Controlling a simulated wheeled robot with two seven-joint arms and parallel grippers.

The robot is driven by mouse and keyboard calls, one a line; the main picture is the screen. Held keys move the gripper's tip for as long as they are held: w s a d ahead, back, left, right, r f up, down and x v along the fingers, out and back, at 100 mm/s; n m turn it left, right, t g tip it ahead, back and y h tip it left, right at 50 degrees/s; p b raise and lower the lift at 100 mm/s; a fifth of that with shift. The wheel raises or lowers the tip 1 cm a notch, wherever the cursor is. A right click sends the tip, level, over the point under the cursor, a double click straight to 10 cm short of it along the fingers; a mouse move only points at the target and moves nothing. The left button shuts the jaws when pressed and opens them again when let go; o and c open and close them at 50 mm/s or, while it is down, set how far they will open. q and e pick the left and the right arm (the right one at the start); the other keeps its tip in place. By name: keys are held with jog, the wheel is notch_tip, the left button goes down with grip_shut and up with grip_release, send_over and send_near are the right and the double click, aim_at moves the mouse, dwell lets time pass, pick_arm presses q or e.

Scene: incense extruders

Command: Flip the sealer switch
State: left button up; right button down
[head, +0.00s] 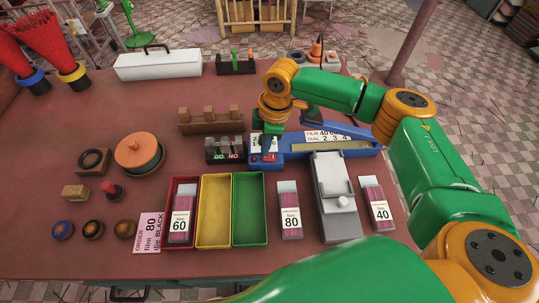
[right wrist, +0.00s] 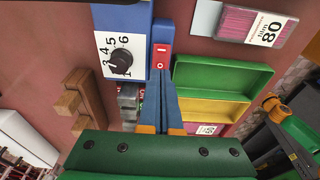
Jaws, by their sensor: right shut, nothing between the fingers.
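The blue sealer (head: 345,148) lies at the middle right of the table with a long pale bed. Its red rocker switch (right wrist: 162,57), marked I and O, sits on the end block beside a white dial plate (right wrist: 113,57) with a black knob. My right gripper (head: 266,148) points down at that end of the sealer and hides part of it in the head view. In the right wrist view its fingers (right wrist: 162,78) are together and empty, with tips at the switch's O end. I cannot tell whether they touch it. My left gripper is not in view.
Red, yellow (head: 214,240) and green trays stand in front of the sealer. A grey device (head: 334,200) stands between incense packs marked 80 (head: 289,215) and 40 (head: 378,205). A small block marked GO and NO (head: 222,150) sits close left of my right gripper.

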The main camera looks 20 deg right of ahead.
jog(key=shift+f+b, duration=0.4)
jog(key=shift+f, duration=0.5)
dwell(0.8)
notch_tip(320, 180, up, 7)
jog(key=p, duration=0.8)
